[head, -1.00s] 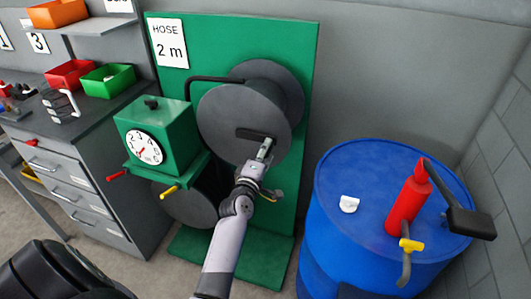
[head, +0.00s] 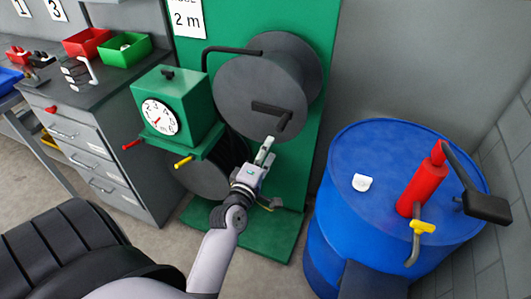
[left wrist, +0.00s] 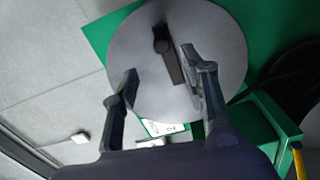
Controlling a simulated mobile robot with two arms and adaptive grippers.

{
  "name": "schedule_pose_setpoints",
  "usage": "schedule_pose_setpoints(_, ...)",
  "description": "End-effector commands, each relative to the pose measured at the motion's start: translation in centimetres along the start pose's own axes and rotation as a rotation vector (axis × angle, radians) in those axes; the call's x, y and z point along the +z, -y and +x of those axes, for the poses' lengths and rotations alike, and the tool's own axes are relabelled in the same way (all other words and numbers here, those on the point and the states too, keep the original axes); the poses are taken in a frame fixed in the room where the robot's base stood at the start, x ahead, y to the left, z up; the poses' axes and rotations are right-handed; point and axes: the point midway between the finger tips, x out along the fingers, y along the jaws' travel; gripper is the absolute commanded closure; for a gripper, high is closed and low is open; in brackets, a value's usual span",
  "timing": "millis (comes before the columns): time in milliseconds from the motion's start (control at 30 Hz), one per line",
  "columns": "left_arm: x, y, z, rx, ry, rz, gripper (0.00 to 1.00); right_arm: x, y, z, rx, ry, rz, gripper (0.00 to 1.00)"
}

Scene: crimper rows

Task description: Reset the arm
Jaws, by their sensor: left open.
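My left gripper (head: 264,153) is in front of the green hose stand, just below the grey reel (head: 250,98). It is open and empty. The reel's black crank handle (head: 272,112) is above the fingertips, with a gap between them. In the left wrist view the two fingers (left wrist: 165,85) are spread apart before the reel's round grey face (left wrist: 140,50), and the black crank (left wrist: 168,55) shows beyond them, nearer the right finger. My right gripper is in neither view.
A green meter box with a dial (head: 170,100) and red and yellow handles stands left of the gripper. A blue drum (head: 340,225) with a red pump (head: 424,188) stands at right. A grey drawer bench (head: 80,150) with bins is at left. Floor shows between them.

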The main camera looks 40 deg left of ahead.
Motion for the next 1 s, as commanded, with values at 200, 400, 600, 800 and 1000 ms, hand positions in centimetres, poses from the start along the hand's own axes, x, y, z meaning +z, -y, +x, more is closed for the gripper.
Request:
schedule_pose_setpoints(200,0.0,-0.1,-0.7,0.000,0.001,-0.001,0.59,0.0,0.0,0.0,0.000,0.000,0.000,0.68)
schedule_pose_setpoints(400,0.0,0.0,-0.7,0.000,0.000,-0.001,0.59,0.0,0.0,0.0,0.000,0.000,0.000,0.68)
schedule_pose_setpoints(600,0.0,0.0,-0.7,0.000,0.000,0.000,0.59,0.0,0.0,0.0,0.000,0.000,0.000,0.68)
schedule_pose_setpoints(800,1.2,2.6,-0.6,-0.048,0.029,0.045,0.59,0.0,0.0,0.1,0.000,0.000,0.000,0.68)
schedule_pose_setpoints(1000,6.6,14.2,-2.0,-0.246,0.181,0.268,0.59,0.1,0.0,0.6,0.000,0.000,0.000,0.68)
